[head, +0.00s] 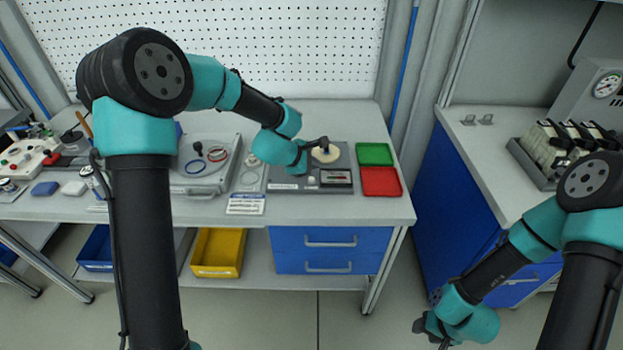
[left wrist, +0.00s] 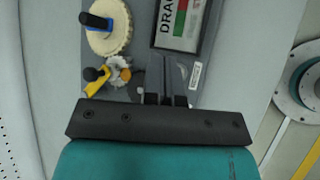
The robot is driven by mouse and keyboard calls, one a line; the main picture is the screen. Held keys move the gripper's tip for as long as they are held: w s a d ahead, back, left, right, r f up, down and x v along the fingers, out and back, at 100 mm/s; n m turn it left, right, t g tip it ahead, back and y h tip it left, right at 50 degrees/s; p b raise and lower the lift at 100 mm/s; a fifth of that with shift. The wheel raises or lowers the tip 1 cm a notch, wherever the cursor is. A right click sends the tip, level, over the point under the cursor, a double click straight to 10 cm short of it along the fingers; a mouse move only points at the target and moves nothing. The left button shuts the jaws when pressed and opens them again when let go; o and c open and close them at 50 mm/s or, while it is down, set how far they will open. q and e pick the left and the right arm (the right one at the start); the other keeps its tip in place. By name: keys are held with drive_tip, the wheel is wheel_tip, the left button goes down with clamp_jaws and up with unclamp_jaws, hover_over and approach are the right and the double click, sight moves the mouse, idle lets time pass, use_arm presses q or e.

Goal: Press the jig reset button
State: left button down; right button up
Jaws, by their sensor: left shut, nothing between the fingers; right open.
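The jig is a grey plate (head: 285,186) on the bench. It bears a cream toothed disc (head: 332,153), a framed display (head: 336,178) and a small pale knob (head: 311,181). I cannot tell for sure which part is the reset button. My left gripper (head: 321,143) is over the jig, close to the disc. In the left wrist view, my left gripper (left wrist: 168,75) is shut and empty, pointing at the plate beside the display (left wrist: 182,22). The cream disc (left wrist: 108,38) and a yellow lever (left wrist: 97,83) lie left of it. My right gripper (head: 432,332) is open and low at the right, away from the bench.
A green tray (head: 374,154) and a red tray (head: 381,182) lie right of the jig. A grey case (head: 203,184) with cable rings stands left of it. A yellow bin (head: 219,252) is below the bench. A side counter (head: 482,150) stands at the right.

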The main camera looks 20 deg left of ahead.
sight(320, 177)
use_arm(q)
drive_tip(key=shift+f, duration=1.25)
drive_tip(key=shift+f, duration=0.1)
idle(1.1)
drive_tip(key=shift+f, duration=0.3)
drive_tip(key=shift+f, duration=0.55)
idle(1.0)
drive_tip(key=shift+r, duration=0.95)
drive_tip(key=shift+r, duration=0.15)
drive_tip(key=shift+r, duration=2.4)
